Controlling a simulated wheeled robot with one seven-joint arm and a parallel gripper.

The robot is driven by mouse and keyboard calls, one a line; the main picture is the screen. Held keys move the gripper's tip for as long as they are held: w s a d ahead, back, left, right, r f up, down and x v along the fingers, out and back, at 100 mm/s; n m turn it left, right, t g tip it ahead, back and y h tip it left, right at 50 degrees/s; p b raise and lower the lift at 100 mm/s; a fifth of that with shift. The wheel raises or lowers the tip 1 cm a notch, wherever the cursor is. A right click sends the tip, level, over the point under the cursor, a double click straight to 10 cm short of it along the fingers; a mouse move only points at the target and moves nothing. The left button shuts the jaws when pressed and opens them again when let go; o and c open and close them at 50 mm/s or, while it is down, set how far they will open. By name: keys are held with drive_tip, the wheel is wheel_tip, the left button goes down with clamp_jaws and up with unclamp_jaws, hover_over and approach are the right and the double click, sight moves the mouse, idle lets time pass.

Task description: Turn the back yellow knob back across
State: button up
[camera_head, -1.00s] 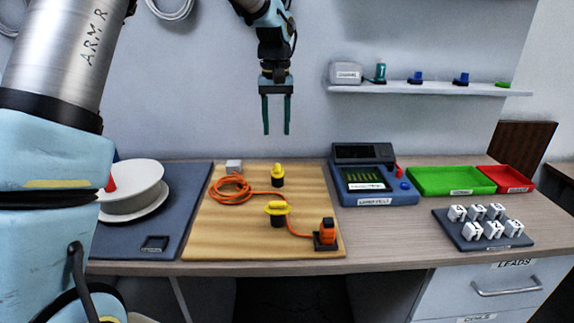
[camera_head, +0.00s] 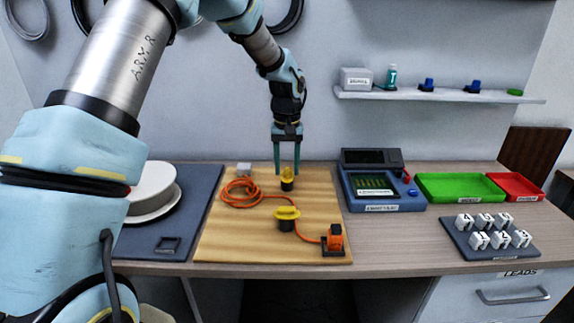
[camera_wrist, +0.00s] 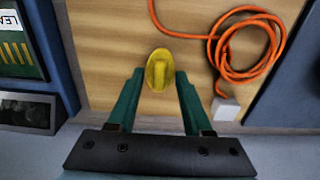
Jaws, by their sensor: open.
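The back yellow knob (camera_head: 287,174) sits on a black base toward the rear of the wooden board (camera_head: 230,242). In the wrist view the knob (camera_wrist: 159,70) shows as a yellow oval with a raised ridge, just ahead of the fingertips. My gripper (camera_head: 287,168) is open, with its two green fingers pointing down on either side of the back knob. In the wrist view the gripper (camera_wrist: 158,75) holds nothing, and I cannot tell whether a finger touches the knob. The front yellow knob (camera_head: 286,212) stands nearer on its black base, its ridge lying left to right.
An orange cable (camera_head: 240,192) coils left of the back knob and runs to an orange plug (camera_head: 335,238). A small grey block (camera_head: 244,169) lies behind the coil. A blue meter (camera_head: 382,190) stands right of the board. The white spool (camera_head: 152,190) is at left.

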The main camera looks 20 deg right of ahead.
drive_tip(key=shift+c, duration=0.2)
clamp_jaws()
drive_tip(key=shift+m, duration=0.3)
drive_tip(key=m, duration=0.3)
drive_tip(key=shift+r+m, duration=0.1)
drive_tip(key=shift+m, duration=0.2)
drive_tip(key=m+p, duration=0.1)
drive_tip(key=m, duration=0.3)
drive_tip(key=shift+m, duration=0.3)
drive_tip(key=m+p, duration=0.1)
drive_tip(key=m, duration=0.4)
drive_tip(key=shift+d+m+p, duration=0.1)
drive_tip(key=shift+m+p, duration=0.45)
drive_tip(key=shift+m, duration=1.45)
